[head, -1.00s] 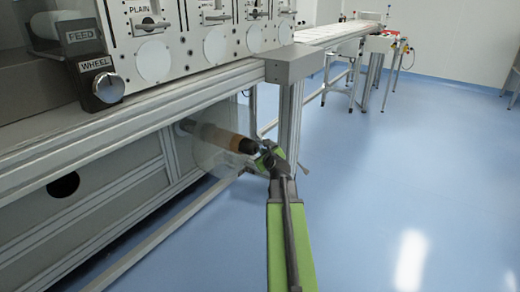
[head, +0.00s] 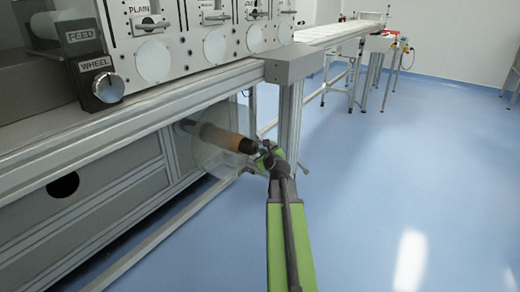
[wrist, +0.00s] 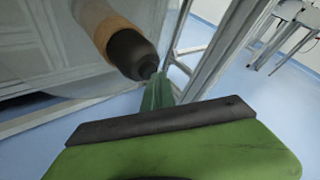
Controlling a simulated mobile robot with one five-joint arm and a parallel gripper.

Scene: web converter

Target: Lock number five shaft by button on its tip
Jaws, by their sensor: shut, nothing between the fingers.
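The shaft (head: 187,125) sticks out from the lower front of the machine, carrying a tan core (head: 218,138) with a dark end cap (head: 247,146). A clear round disc (head: 208,158) stands behind the core. In the wrist view the dark tip (wrist: 133,55) narrows to a small end, and the tan core (wrist: 102,22) lies behind it. My gripper (head: 262,150) is shut and empty, with its fingertips at the shaft's tip; they also show in the wrist view (wrist: 158,85). I cannot tell whether they touch the button, which is hidden by the fingers.
The machine's frame rail (head: 150,110) runs above the shaft, and a frame post (head: 290,120) stands just behind my gripper. The blue floor (head: 400,180) to the right is free.

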